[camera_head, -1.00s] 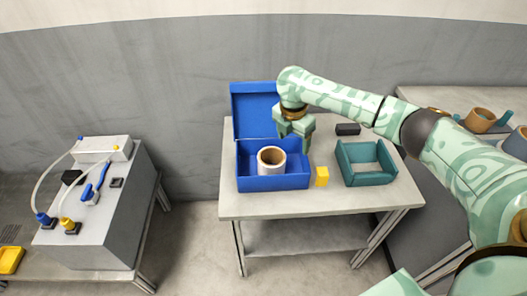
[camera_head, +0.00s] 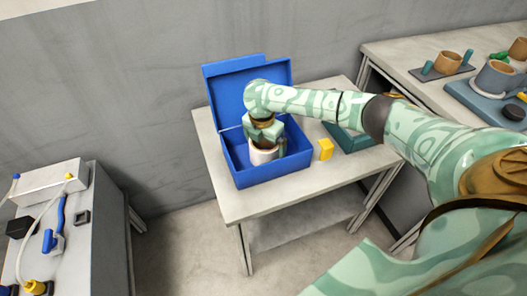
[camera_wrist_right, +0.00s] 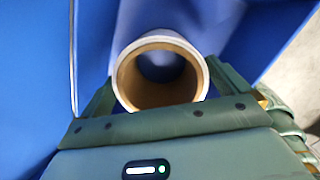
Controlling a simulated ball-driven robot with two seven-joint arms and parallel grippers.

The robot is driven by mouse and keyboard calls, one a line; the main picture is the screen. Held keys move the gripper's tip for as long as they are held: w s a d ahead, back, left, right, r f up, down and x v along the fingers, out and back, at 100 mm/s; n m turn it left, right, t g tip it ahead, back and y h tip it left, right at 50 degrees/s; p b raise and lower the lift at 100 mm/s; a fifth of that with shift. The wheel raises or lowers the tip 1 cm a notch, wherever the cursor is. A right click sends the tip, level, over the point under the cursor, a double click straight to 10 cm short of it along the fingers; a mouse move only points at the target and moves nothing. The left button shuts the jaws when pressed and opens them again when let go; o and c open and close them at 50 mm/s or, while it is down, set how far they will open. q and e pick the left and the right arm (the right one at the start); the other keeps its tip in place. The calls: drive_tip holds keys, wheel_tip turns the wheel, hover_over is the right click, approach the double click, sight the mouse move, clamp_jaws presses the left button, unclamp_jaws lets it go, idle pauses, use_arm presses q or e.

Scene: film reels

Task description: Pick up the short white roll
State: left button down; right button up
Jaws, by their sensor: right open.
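The short white roll (camera_head: 262,156) stands upright in the open blue box (camera_head: 275,178), its brown core showing as a ring in the right wrist view (camera_wrist_right: 160,42). My right gripper (camera_head: 264,143) is directly above the roll and hides its top in the head view. In the right wrist view its two fingers (camera_wrist_right: 160,92) are open, one on each side of the roll. I cannot tell whether they touch it. My left gripper is not in view.
The blue box's lid (camera_head: 222,85) stands open behind the roll. A yellow block (camera_head: 326,149) sits right of the box, and a teal tray (camera_head: 350,141) lies partly behind my arm. The table's front (camera_head: 290,197) is bare.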

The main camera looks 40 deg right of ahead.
wheel_tip(320, 180, down, 2)
drive_tip(key=shift+d+f, duration=0.1)
drive_tip(key=shift+d, duration=0.05)
drive_tip(key=shift+r, duration=0.2)
drive_tip(key=shift+c, duration=0.7)
drive_tip(key=c, duration=0.8)
